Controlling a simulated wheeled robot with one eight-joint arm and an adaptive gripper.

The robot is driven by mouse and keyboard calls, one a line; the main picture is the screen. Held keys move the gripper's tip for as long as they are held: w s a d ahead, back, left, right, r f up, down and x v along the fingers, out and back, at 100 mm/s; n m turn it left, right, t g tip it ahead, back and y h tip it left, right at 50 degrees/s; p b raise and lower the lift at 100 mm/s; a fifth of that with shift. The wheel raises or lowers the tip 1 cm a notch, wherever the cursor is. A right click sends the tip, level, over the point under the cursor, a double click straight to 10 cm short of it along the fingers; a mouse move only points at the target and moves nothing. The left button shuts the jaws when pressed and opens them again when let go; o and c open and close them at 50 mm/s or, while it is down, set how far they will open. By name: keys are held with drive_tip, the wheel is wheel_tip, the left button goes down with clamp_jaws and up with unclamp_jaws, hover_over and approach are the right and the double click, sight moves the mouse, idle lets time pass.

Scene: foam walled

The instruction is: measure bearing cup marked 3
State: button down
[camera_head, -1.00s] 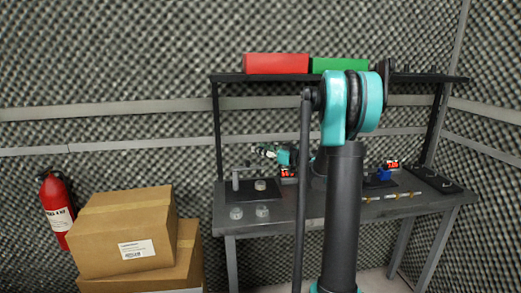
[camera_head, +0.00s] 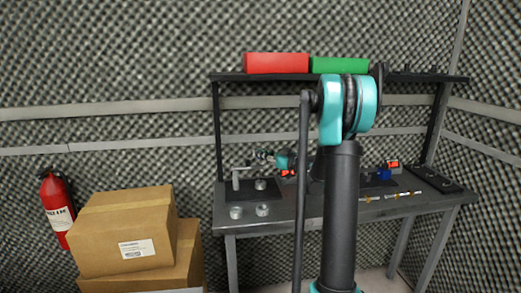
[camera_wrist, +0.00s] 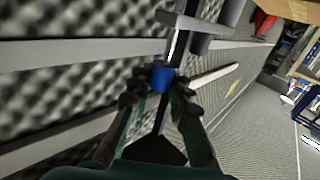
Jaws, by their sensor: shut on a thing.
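My gripper (camera_wrist: 158,88) is shut on a small blue cylindrical piece (camera_wrist: 162,76), beside a shiny metal rod. In the head view my gripper (camera_head: 262,155) is small, above the left part of the bench. Below it, a grey post with a short sideways arm (camera_head: 237,177) stands on a dark plate (camera_head: 272,196), with a small round piece (camera_head: 260,184) on the plate. Two grey cups, a left one (camera_head: 236,212) and a right one (camera_head: 262,210), stand at the bench's front edge. I cannot read any number on them.
The bench (camera_head: 300,212) has a shelf above it with a red box (camera_head: 276,63) and a green box (camera_head: 340,65). A blue device with a red display (camera_head: 382,174) and small tools stand at right. Cardboard boxes (camera_head: 125,230) and a fire extinguisher (camera_head: 57,208) are at left.

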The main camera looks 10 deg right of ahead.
drive_tip(key=shift+f, duration=1.3)
drive_tip(key=c, duration=1.4)
unclamp_jaws()
drive_tip(key=shift+o, duration=0.2)
drive_tip(key=v, duration=1.2)
drive_tip(key=shift+s+d, duration=0.1)
